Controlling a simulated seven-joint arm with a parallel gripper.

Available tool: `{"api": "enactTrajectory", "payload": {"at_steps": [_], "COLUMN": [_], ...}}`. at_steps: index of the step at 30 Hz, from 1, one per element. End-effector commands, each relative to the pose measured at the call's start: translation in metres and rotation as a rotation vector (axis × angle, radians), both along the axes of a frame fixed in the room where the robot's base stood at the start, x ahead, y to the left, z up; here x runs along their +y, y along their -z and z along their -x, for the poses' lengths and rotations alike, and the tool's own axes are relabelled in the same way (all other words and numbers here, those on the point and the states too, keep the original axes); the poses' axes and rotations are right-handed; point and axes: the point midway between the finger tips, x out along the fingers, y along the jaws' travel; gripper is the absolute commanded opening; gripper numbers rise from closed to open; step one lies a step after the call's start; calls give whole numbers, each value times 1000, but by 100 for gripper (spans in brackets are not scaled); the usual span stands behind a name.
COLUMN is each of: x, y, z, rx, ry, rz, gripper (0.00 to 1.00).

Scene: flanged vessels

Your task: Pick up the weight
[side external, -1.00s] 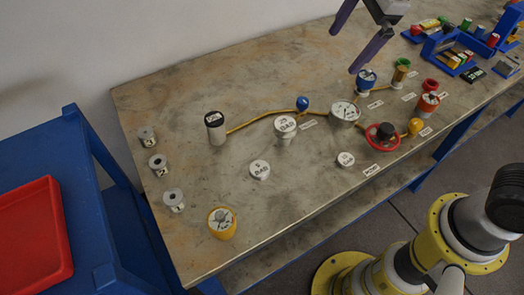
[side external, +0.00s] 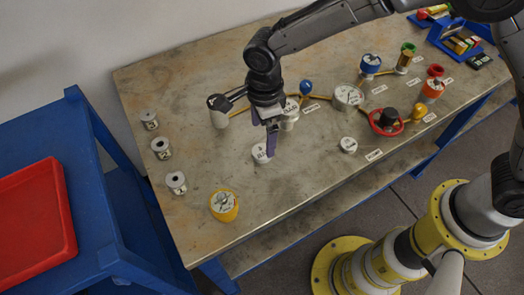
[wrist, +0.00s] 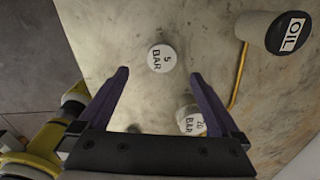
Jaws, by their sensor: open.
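Three small grey metal cylinders with a central hole, which look like weights, stand in a row at the table's left end in the side view: a back one (side external: 149,119), a middle one (side external: 161,148) and a front one (side external: 176,182). Their labels are too small to read. My gripper (wrist: 159,74) is open and empty, with purple fingers, above the table to the right of that row. A white disc marked 5 BAR (wrist: 161,58) lies just beyond the fingertips in the wrist view; it also shows beside the finger in the side view (side external: 262,154).
An OIL cylinder (side external: 218,113) stands left of my wrist, and a 20 BAR vessel (wrist: 191,121) is close to one finger. A yellow-sided gauge (side external: 224,206) stands at the front. A red wheel (side external: 386,122) and pipes occupy the right. A red tray (side external: 35,222) sits on the blue cart.

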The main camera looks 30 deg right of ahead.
Motion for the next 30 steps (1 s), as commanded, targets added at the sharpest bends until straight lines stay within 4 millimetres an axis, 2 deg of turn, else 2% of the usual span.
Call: {"api": "enactTrajectory", "payload": {"at_steps": [3, 8, 18, 27, 28, 30], "x": [-1, -1, -3, -2, -2, -2], "y": [14, 22, 66, 71, 71, 71], "z": [-1, -1, -5, -5, -5, -5], "rx": [1, 0, 1, -1, -1, -1], "ry": [1, 1, 1, 1, 1, 1], "rz": [1, 1, 1, -1, -1, -1], "gripper": [99, 99, 99, 99, 97, 85]}}
